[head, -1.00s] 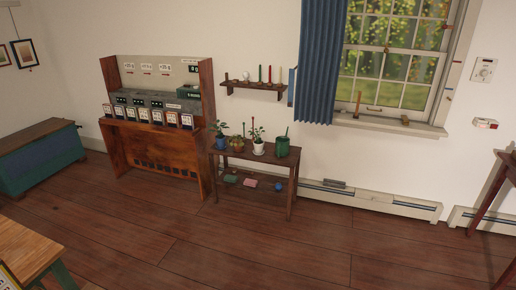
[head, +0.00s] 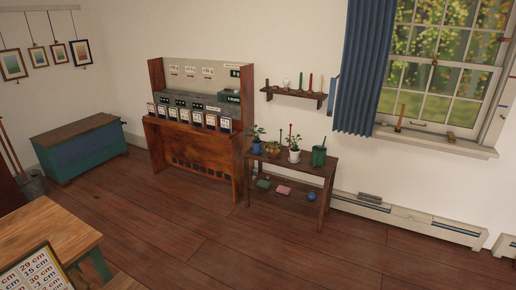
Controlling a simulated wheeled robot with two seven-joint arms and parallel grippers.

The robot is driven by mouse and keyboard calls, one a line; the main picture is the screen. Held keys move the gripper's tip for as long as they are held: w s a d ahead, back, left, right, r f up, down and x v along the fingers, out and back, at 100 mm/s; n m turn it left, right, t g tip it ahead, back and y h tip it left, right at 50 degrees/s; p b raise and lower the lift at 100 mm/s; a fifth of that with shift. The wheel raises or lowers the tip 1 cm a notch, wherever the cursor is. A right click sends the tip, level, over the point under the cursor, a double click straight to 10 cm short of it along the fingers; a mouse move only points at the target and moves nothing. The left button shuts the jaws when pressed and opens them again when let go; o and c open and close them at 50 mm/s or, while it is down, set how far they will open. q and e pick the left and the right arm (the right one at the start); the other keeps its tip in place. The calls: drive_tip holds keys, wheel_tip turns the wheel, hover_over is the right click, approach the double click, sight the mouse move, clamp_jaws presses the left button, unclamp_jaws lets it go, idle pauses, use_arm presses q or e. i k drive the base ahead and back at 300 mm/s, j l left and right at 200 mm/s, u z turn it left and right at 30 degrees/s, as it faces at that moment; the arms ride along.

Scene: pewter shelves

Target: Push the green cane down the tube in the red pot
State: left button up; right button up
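A dark wooden plant stand (head: 288,216) stands against the back wall. On its top are several small pots with plants. A small reddish-brown pot (head: 272,150) sits between a blue pot (head: 256,147) and a white pot (head: 294,156). Thin upright sticks show among the plants; they are too small to tell whether one is a green cane or stands in a tube. A green can (head: 319,157) stands at the right end. Neither of my grippers is in view.
A wooden cabinet with cards (head: 190,150) stands left of the stand. A wall shelf (head: 293,93) holds slim coloured uprights. A blue-green chest (head: 83,151) is at the left, a table (head: 45,232) at the lower left. The floor (head: 230,255) before the stand is clear.

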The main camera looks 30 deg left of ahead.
sight(274, 147)
drive_tip(key=i+l, duration=0.15)
drive_tip(key=i, duration=0.35)
drive_tip(key=i+l, duration=0.15)
drive_tip(key=i, duration=0.3)
drive_tip(key=i+l, duration=0.1)
drive_tip(key=i, duration=0.4)
drive_tip(key=i+j+u, duration=0.1)
drive_tip(key=i+j, duration=1.25)
drive_tip(key=i, duration=0.15)
drive_tip(key=j+u, duration=0.05)
